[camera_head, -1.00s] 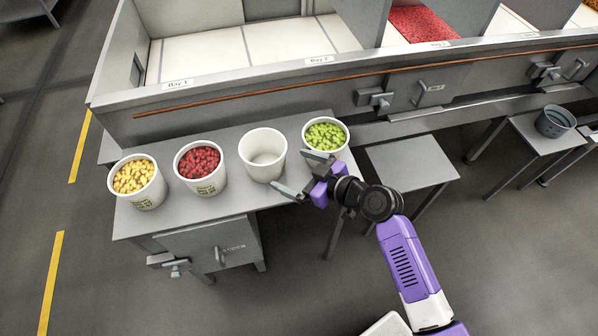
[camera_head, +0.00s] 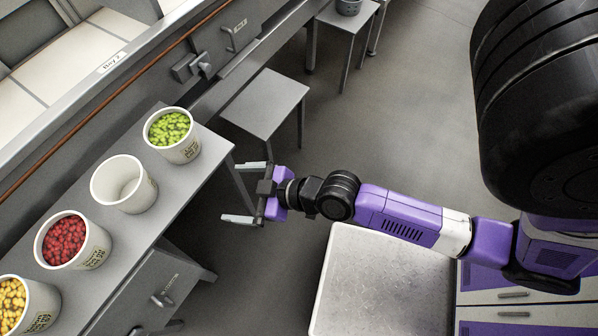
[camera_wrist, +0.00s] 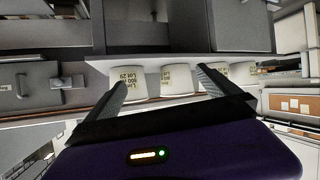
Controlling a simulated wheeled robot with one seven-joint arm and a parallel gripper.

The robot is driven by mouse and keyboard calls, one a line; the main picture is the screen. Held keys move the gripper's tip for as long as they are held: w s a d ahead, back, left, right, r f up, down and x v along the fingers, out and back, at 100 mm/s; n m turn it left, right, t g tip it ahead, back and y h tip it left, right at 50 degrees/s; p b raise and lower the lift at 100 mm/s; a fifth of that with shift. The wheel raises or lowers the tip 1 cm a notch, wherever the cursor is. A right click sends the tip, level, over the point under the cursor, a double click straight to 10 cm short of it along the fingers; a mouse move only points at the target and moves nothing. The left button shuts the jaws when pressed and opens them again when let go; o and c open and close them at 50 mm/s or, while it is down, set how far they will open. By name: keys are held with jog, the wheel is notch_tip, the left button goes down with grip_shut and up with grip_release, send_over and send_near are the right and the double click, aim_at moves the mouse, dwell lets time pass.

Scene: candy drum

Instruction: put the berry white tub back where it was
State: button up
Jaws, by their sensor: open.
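A row of white tubs stands upright on the grey bench. The tub with red candies (camera_head: 92,246) is between the tub with yellow candies (camera_head: 42,305) and a white tub with no candies visible (camera_head: 140,196). The tub with green candies (camera_head: 186,152) is at the far right end. My gripper (camera_head: 243,193) is open and empty, off the bench's right edge and apart from the tubs. In the wrist view, the tubs (camera_wrist: 180,80) show upside down beyond my open fingers (camera_wrist: 162,82). I cannot tell from their labels which one is berry.
The grey bench (camera_head: 165,215) has a bare strip in front of the tubs. A low grey table (camera_head: 265,103) stands to its right, empty. A dark bucket (camera_head: 348,7) sits on a farther table. A wall with a latch and a rail (camera_head: 95,92) runs behind. Floor around my gripper is clear.

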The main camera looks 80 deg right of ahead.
jog(key=s+a+r+t, duration=0.1)
jog(key=s+a+r, duration=0.1)
jog(key=s+r, duration=0.5)
jog(key=s+a+r+m+t, duration=0.1)
jog(key=s+a+r, duration=0.2)
jog(key=s+r, duration=0.4)
jog(key=s, duration=0.2)
jog(key=shift+s+a+r+m, duration=0.25)
jog(key=shift+s+m, duration=0.05)
jog(key=shift+s, duration=0.05)
jog(key=shift+c, duration=0.4)
